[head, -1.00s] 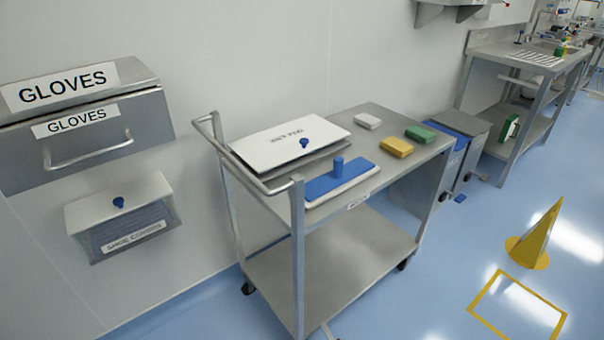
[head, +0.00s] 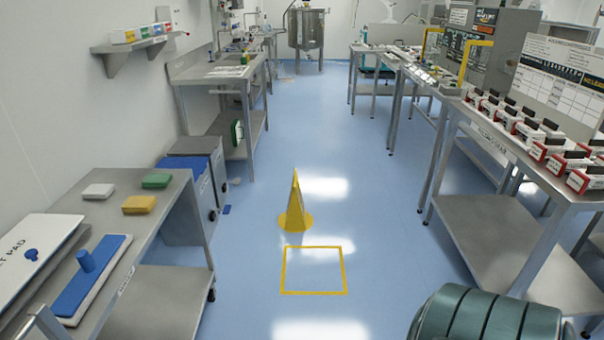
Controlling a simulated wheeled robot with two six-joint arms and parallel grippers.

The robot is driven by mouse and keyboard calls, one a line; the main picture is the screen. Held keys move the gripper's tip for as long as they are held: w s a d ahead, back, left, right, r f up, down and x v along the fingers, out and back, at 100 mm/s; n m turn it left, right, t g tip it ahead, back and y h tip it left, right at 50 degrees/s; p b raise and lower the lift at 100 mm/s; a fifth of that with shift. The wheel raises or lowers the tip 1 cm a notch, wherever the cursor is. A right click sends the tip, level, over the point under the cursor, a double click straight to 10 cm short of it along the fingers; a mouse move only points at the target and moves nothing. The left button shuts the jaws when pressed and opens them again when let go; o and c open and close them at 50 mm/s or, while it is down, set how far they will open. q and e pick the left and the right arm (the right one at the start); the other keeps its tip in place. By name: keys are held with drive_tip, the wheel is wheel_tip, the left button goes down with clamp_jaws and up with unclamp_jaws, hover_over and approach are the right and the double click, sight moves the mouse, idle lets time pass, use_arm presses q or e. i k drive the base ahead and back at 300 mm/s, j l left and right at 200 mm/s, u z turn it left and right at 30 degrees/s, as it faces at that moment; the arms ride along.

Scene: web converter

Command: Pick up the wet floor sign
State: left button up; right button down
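The wet floor sign (head: 295,207) is a yellow cone-like shape with a round yellow base. It stands upright on the blue floor near the middle of the head view, just beyond a yellow square outline (head: 314,293) marked on the floor. The square looks empty and the sign's base is outside it. Neither of my grippers shows in the head view.
A steel cart (head: 160,300) with sponges and a blue-handled pad stands at left, with bins (head: 187,172) behind it. A steel table (head: 500,225) with several red-and-white boxes is at right. A dark green ribbed object (head: 485,318) is at bottom right.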

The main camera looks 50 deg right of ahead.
sight(296, 210)
drive_tip(key=z, duration=1.5)
drive_tip(key=i+l+z, duration=0.15)
drive_tip(key=i, duration=0.55)
